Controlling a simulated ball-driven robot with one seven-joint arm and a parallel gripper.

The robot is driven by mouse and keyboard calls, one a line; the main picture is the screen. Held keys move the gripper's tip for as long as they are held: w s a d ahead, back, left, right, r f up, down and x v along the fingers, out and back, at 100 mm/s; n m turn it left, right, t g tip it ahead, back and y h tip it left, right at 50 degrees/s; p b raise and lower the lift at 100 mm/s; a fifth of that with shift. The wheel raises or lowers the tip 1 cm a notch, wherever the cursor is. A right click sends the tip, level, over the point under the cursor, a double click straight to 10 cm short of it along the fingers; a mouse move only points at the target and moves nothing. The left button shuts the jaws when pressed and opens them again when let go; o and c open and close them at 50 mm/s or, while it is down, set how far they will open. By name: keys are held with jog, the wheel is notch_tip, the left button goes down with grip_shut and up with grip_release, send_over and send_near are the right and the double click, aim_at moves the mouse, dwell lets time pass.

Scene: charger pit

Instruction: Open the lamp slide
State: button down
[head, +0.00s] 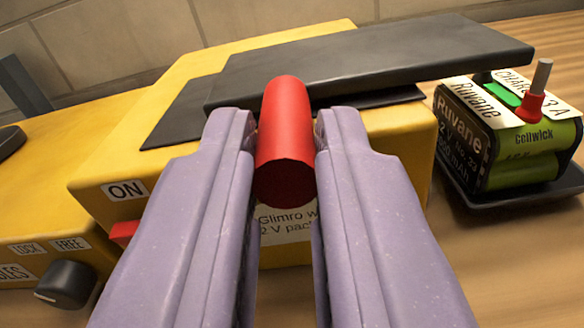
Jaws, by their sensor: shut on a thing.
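My gripper (285,130), with pale purple fingers, is shut on a red cylindrical handle (287,160) in the middle of the head view. The handle's upper end lies against the near edge of a dark grey slide plate (400,55). The plate lies across the top of a yellow housing (175,130) and reaches out past its right side. A flat black area (185,110) shows on the housing left of and below the plate; I cannot tell if it is an opening or a lower plate. My fingers hide part of the housing's front.
A green battery pack (525,150) sits in a black tray (515,195) at right, with a red-based post on top. The housing carries an ON label (125,190) and a red switch (122,232). A black knob (65,285) is below LOCK and FREE labels at lower left.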

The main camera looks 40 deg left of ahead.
aim_at(207, 114)
jog(key=s+a, duration=0.1)
jog(key=a, duration=0.1)
jog(key=shift+s+a+b, duration=0.35)
jog(key=shift+s+a, duration=0.05)
jog(key=shift+d, duration=0.1)
jog(key=shift+w, duration=0.1)
jog(key=c, duration=1.1)
grip_release()
jog(key=shift+o, duration=0.2)
jog(key=shift+d, duration=0.1)
jog(key=v, duration=0.7)
jog(key=shift+s+d, duration=0.15)
jog(key=shift+s, duration=0.25)
